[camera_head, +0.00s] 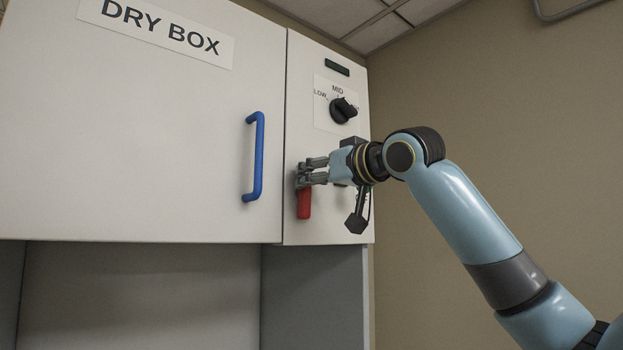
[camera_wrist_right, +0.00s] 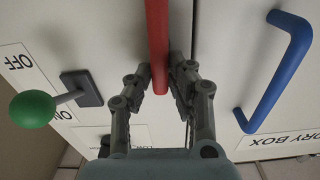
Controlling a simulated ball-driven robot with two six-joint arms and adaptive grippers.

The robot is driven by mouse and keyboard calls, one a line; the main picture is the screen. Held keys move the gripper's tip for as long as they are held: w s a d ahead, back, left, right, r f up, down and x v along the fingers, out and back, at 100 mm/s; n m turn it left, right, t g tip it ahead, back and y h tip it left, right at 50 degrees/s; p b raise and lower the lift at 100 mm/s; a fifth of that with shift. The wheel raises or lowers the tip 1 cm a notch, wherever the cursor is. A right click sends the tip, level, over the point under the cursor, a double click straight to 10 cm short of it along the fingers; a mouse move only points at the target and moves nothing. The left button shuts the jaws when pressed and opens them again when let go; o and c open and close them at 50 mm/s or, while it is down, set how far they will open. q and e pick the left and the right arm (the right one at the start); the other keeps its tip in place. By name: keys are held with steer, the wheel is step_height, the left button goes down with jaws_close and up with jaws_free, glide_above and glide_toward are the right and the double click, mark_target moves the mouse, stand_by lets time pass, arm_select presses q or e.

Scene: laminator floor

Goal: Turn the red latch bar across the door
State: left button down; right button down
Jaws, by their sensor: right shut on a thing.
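The red latch bar (camera_head: 304,204) hangs upright on the narrow right panel, just right of the door's edge and not across the door. My right gripper (camera_head: 303,177) is shut on the bar, with its fingers hiding the upper part in the head view. In the right wrist view the red bar (camera_wrist_right: 157,35) runs between the two fingers (camera_wrist_right: 163,78). The white door (camera_head: 130,140) marked DRY BOX looks closed and carries a blue handle (camera_head: 255,157). My left gripper is out of view.
A black dial (camera_head: 343,110) with LOW and MID marks sits above my right wrist. In the right wrist view a lever with a green ball (camera_wrist_right: 33,108) stands out near ON and OFF labels. The blue handle (camera_wrist_right: 276,70) is on the other side. Open space lies below the cabinet.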

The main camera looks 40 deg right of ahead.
steer(key=m+b, duration=0.1)
steer(key=m, duration=0.3)
steer(key=d+f+m+b, duration=0.1)
steer(key=m+b, duration=0.1)
steer(key=m, duration=0.2)
steer(key=d+m+b, duration=0.1)
steer(key=m+b, duration=0.1)
steer(key=m, duration=0.2)
steer(key=shift+w+d+f+m, duration=0.1)
steer(key=shift+d+f+m, duration=0.05)
steer(key=shift+f+m, duration=0.2)
steer(key=shift+d+f+m+b, duration=0.1)
steer(key=shift+f+m+b, duration=0.15)
steer(key=shift+m+b, duration=0.7)
steer(key=shift+f+m+b, duration=0.2)
steer(key=shift+m+b, duration=0.35)
steer(key=shift+m, duration=0.75)
steer(key=c, duration=1.2)
jaws_free()
steer(key=shift+c, duration=0.2)
steer(key=s, duration=0.7)
steer(key=shift+s+d, duration=0.3)
